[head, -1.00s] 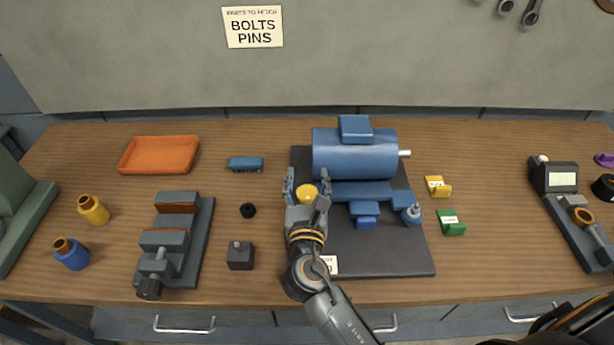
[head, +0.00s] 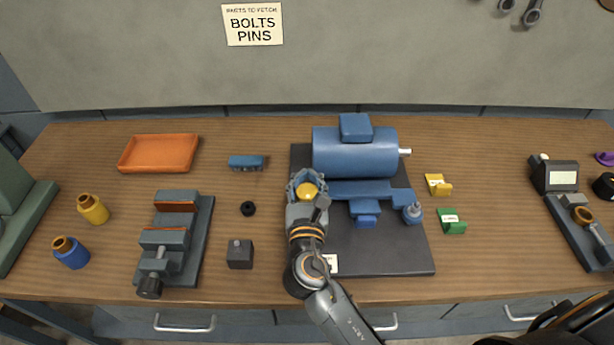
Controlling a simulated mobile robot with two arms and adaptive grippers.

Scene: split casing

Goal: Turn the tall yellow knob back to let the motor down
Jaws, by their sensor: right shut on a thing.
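The yellow knob (head: 307,191) stands near the left end of the blue base below the motor. My right gripper (head: 307,184) reaches in from below and is shut around the knob, with a finger on each side. The gripper hides the knob's lower part. The blue motor (head: 355,155) lies behind it with its shaft pointing right, on the dark plate (head: 390,258). I do not see my left gripper.
Left of the plate are a vice (head: 168,245), a dark block (head: 240,254), a black ring (head: 248,209) and a blue part (head: 246,162). An orange tray (head: 158,153) is further back. Yellow (head: 438,185) and green (head: 452,221) blocks lie right of the plate.

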